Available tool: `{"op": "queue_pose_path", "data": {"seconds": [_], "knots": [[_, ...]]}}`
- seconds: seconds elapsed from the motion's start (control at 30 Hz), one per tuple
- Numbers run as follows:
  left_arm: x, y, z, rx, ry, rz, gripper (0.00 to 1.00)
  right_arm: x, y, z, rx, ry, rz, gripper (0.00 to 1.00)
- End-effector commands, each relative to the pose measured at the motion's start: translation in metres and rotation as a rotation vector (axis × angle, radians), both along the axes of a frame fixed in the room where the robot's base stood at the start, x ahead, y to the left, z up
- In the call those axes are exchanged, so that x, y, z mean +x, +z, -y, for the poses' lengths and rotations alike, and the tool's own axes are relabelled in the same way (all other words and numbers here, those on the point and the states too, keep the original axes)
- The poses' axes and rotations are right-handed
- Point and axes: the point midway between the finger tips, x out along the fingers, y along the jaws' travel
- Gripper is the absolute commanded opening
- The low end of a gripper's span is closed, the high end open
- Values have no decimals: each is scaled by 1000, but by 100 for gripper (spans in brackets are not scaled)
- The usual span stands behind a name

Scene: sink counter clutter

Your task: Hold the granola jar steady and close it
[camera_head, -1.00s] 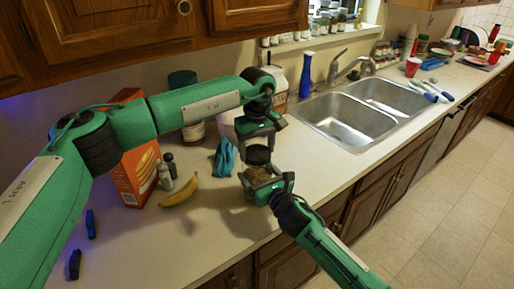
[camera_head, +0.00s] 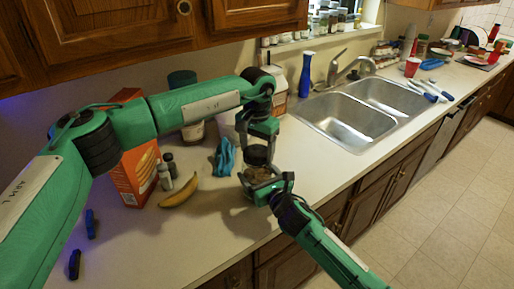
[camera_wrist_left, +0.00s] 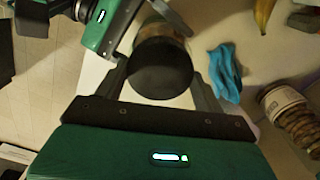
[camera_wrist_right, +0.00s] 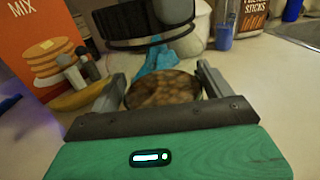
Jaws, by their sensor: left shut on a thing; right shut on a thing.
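The granola jar (camera_head: 258,173) stands upright near the counter's front edge, with brown granola inside. My right gripper (camera_head: 263,184) is shut around its sides. The jar's open top and granola (camera_wrist_right: 163,88) show between its fingers in the right wrist view. My left gripper (camera_head: 258,145) points down and is shut on the dark round lid (camera_head: 257,156). The lid (camera_wrist_right: 145,22) hangs above the jar with a gap between them in the right wrist view. In the left wrist view the lid (camera_wrist_left: 160,68) covers much of the jar.
A banana (camera_head: 179,192), an orange pancake-mix box (camera_head: 137,177), small shakers (camera_head: 165,177) and a blue cloth (camera_head: 225,157) lie left of the jar. A double sink (camera_head: 345,118) is to the right.

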Motion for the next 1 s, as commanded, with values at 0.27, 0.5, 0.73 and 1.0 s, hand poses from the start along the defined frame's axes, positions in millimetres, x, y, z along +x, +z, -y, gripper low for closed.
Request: {"op": "queue_pose_path", "data": {"seconds": [0.27,0.5,0.73,1.0], "knots": [[1,1,0,0,3,2,92,0,-2,1,-2,-1,-3,18],[0,3,0,0,3,1,92,0,-2,0,-2,-1,-3,18],[1,28,0,-1,3,4,92,0,-2,0,-2,-1,-3,18],[0,45,0,0,3,0,92,0,-2,0,-1,-1,-3,18]]}}
